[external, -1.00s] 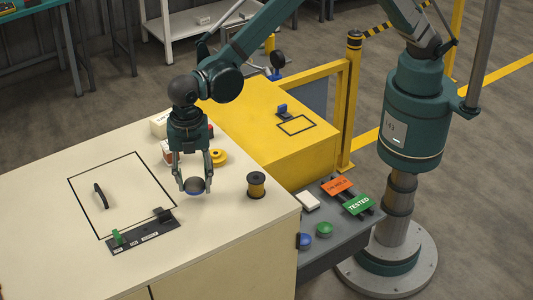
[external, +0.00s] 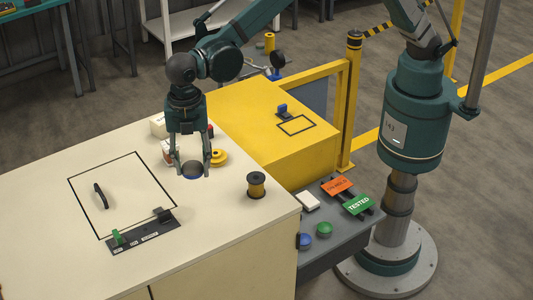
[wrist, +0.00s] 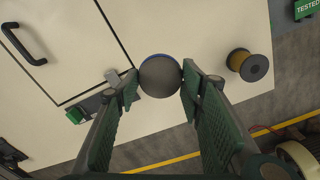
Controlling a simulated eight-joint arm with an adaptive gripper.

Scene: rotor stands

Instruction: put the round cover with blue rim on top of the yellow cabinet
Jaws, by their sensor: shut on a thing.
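The round cover with blue rim (external: 193,170) is a grey disc held between the fingertips of my gripper (external: 192,168). The wrist view shows the cover (wrist: 160,76) with its grey face toward the camera and a thin blue edge at the top. My gripper (wrist: 158,88) is shut on it there, with one finger on each side. The cover is above the cream cabinet (external: 60,215); the exact gap beneath it is hard to tell. The yellow cabinet (external: 245,105) stands behind and to the right, with a black-outlined rectangle (external: 296,125) and a small blue clamp on its top.
A yellow round part (external: 219,157) and small boxes (external: 160,123) lie close behind my gripper. A black and gold spool (external: 256,185) stands to the right. A yellow rail (external: 345,95) edges the yellow cabinet. A grey shelf (external: 350,235) holds buttons and signs.

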